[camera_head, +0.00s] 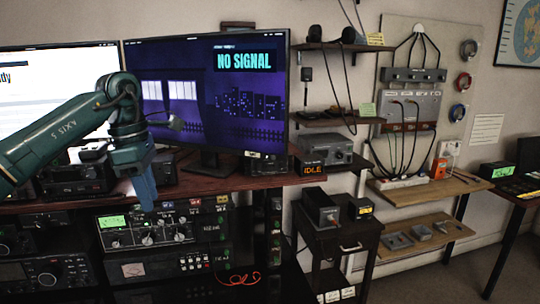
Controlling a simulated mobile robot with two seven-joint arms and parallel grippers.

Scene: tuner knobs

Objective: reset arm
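My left arm comes in from the left in the head view and bends down at the wrist. My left gripper (145,192) hangs in front of the desk edge, pointing down, just above the tuner unit (143,229). It looks like one narrow teal block, so I cannot tell whether its fingers are apart. No held object shows. The tuner unit has a small lit green display, several knobs and coloured labels along its top. My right gripper is not in the frame.
A monitor reading "NO SIGNAL" (243,60) stands behind my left arm on the dark red desk (225,184). More radio units fill the rack below. A small black side table (340,240) and wooden shelves (430,188) stand to the right. Grey floor shows at lower right.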

